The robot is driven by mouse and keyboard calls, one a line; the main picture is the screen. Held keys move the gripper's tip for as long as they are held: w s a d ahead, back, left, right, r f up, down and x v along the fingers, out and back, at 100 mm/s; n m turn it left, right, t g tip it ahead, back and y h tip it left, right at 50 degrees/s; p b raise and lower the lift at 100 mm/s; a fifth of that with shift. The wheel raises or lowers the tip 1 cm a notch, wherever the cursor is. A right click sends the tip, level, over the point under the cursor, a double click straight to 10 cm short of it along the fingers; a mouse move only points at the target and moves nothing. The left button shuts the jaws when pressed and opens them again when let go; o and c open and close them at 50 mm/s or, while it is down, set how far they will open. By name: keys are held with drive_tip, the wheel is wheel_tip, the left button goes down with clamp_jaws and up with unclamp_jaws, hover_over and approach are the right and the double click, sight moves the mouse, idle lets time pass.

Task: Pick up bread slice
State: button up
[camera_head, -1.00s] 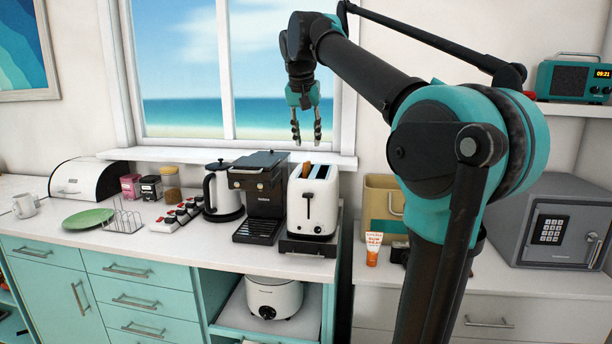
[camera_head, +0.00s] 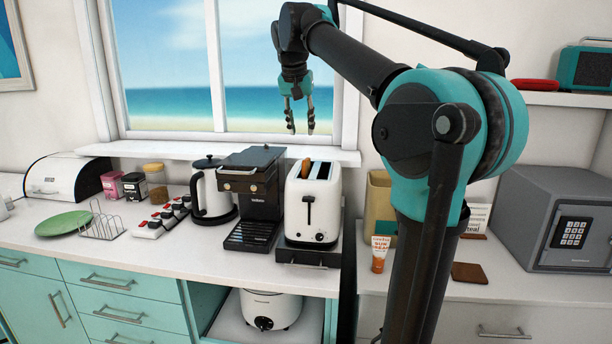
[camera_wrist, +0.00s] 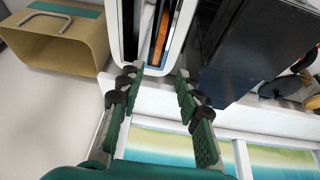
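The bread slice (camera_head: 306,168) is brown and stands upright in the left slot of the white toaster (camera_head: 330,208), with only its top edge showing. In the wrist view the bread slice (camera_wrist: 163,30) is a thin orange-brown strip in one slot of the toaster (camera_wrist: 176,48); the rest is hidden inside. My gripper (camera_head: 300,130) hangs fingers down above the toaster and in front of the window, empty. In the wrist view my gripper (camera_wrist: 158,75) has its two fingers apart, with the toaster's near end beyond their tips. It does not touch the bread.
A black coffee machine (camera_head: 252,200) stands close at the toaster's left. A beige bread-box-like container (camera_head: 379,200) and a sunscreen tube (camera_head: 380,254) are to the right. The window sill (camera_head: 230,154) runs behind. A grey safe (camera_head: 560,220) stands far right.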

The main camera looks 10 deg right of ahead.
hover_over(306, 159)
drive_tip(key=s+a, duration=0.1)
drive_tip(key=s, duration=0.1)
wheel_tip(306, 159, down, 6)
drive_tip(key=shift+s+a+r, duration=0.1)
drive_tip(key=shift+s+x, duration=0.15)
drive_tip(key=shift+x, duration=1.2)
drive_tip(key=shift+s+x, duration=0.15)
drive_tip(key=shift+x, duration=1.15)
clamp_jaws()
